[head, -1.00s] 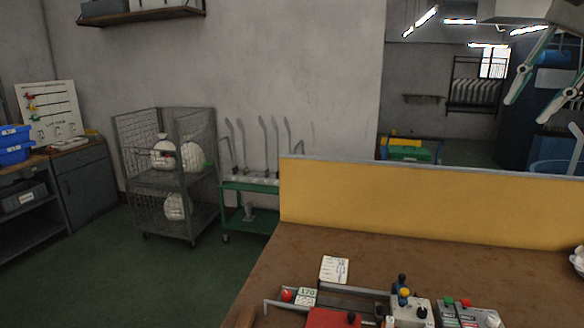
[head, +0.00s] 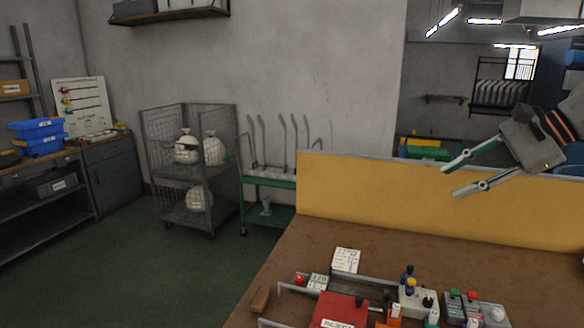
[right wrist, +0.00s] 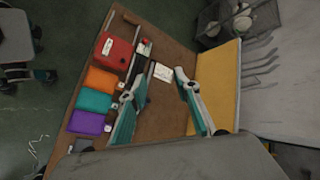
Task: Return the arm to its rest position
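My right gripper (head: 447,181) is in the air at the upper right of the head view, in front of the yellow partition and above the brown table (head: 340,236). Its two teal-and-grey fingers point left and stand apart with nothing between them. The right wrist view also shows the open fingers (right wrist: 151,82), with the table below them. My left gripper is in neither view.
A yellow partition (head: 400,200) stands along the table's back edge. On the table are a red box (head: 338,311), a white card (head: 346,260) and control boxes (head: 416,300). A wire cage cart (head: 165,205) and a green trolley (head: 268,183) stand beyond. Green floor is clear at left.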

